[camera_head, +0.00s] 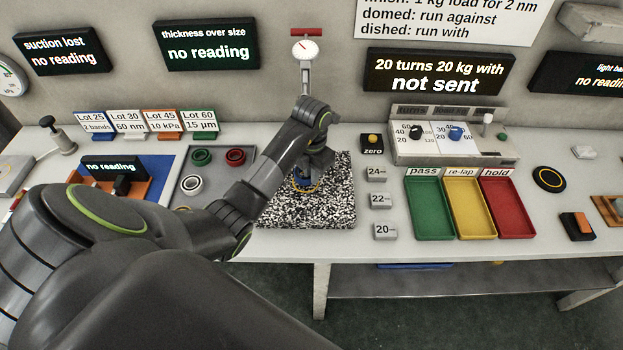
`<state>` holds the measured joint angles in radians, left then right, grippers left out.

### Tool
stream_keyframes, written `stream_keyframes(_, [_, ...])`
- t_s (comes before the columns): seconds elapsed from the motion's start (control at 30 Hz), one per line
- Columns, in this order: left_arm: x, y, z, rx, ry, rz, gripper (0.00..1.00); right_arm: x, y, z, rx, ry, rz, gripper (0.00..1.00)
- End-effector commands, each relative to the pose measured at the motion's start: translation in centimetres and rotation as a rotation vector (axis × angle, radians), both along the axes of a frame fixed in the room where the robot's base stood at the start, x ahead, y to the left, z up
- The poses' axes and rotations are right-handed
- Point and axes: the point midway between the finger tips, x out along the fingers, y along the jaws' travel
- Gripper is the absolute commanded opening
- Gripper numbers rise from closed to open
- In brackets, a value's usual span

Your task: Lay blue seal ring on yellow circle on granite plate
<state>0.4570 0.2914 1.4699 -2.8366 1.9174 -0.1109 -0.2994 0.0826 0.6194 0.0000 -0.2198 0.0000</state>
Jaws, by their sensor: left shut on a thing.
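The speckled black-and-white granite plate (325,212) lies on the bench in the middle of the view. The yellow circle (316,187) on it shows only in part, under my left gripper. My left gripper (306,176) points down over the circle and is shut on the blue seal ring (303,182). Only a bit of blue shows by the fingers; the hand hides the rest. I cannot tell whether the ring touches the plate. My right gripper is not in view.
A grey tray left of the plate holds a green ring (201,156), a red ring (236,155) and a white ring (192,183). A dial gauge (305,49) stands behind the plate. Weight blocks (381,201) and green, yellow and red trays (430,207) stand right.

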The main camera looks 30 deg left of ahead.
Motion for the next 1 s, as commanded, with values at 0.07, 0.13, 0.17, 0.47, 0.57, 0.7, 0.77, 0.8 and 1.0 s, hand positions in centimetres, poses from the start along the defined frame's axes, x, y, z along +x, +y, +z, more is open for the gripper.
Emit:
stream_keyframes(0.07, [0.0, 0.0, -1.0, -0.002, 0.002, 0.001, 0.0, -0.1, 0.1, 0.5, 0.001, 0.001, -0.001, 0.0])
stream_keyframes(0.13, [0.0, 0.0, -1.7, -0.001, 0.002, 0.0, 0.0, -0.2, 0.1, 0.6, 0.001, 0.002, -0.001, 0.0])
stream_keyframes(0.17, [0.0, 0.0, -1.9, 0.0, 0.001, 0.0, 0.0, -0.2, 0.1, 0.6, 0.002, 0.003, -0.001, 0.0])
stream_keyframes(0.47, [0.0, 0.0, -2.3, 0.001, -0.001, -0.001, 0.0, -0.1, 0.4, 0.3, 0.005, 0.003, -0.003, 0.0])
stream_keyframes(0.57, [0.0, 0.0, -2.5, 0.001, -0.001, -0.001, 0.14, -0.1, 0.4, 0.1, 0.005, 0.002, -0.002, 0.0])
stream_keyframes(0.7, [0.0, 0.0, -2.4, 0.001, -0.001, 0.0, 0.32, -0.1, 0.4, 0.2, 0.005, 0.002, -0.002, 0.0])
stream_keyframes(0.77, [0.0, 0.0, -2.4, 0.001, -0.001, 0.0, 0.33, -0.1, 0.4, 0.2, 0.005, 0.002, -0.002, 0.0])
stream_keyframes(0.8, [0.0, 0.0, -2.4, 0.001, -0.001, 0.0, 0.33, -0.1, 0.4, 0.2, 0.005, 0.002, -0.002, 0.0])
stream_keyframes(1.0, [0.0, 0.0, -2.3, 0.001, -0.001, 0.0, 0.33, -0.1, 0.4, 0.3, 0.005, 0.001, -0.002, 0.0])
